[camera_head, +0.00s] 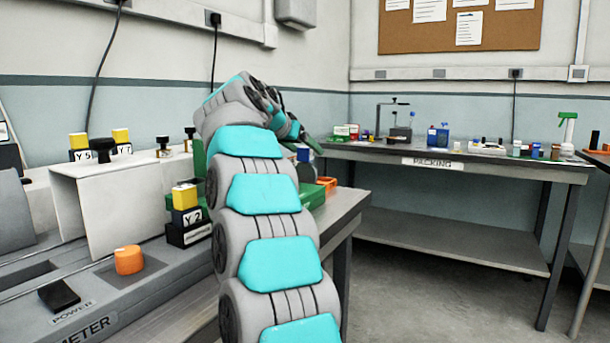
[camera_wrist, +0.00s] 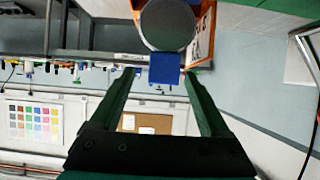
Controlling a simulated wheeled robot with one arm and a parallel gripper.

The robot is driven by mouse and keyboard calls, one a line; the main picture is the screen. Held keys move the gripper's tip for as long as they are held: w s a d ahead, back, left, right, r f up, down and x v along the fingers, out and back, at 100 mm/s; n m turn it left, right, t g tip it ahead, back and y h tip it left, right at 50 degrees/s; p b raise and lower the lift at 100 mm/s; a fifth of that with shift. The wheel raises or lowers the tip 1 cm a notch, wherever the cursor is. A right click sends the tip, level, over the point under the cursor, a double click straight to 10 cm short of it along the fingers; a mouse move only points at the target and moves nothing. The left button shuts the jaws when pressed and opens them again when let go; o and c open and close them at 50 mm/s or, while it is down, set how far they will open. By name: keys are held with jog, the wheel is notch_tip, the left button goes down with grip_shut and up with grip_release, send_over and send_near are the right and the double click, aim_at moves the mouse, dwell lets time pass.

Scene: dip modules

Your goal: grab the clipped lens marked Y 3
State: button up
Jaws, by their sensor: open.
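My gripper (camera_wrist: 158,78) is open, its two dark green fingers spread apart in the wrist view. A round grey lens (camera_wrist: 167,24) with a blue clip (camera_wrist: 164,69) shows at the top of that view. The clip appears between the fingertips, and I cannot tell whether it is just beyond them. No mark is readable on the lens or clip, so Y 3 is not confirmed. In the head view my arm hides much of the gripper (camera_head: 310,143). A small blue piece (camera_head: 303,154) shows just below it.
An orange bin (camera_wrist: 205,38) stands behind the lens; orange also shows in the head view (camera_head: 328,183). Yellow-and-black blocks marked Y 2 (camera_head: 186,213), Y 5 (camera_head: 78,148) and Y 7 (camera_head: 121,142) stand by the meter. The packing table (camera_head: 450,165) holds several small items.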

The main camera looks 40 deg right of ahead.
jog(key=x, duration=0.2)
jog(key=p+x, duration=0.1)
jog(key=x, duration=0.1)
jog(key=shift+w+d, duration=0.3)
jog(key=shift+w, duration=0.05)
jog(key=shift+f, duration=0.1)
grip_shut()
dwell(0.5)
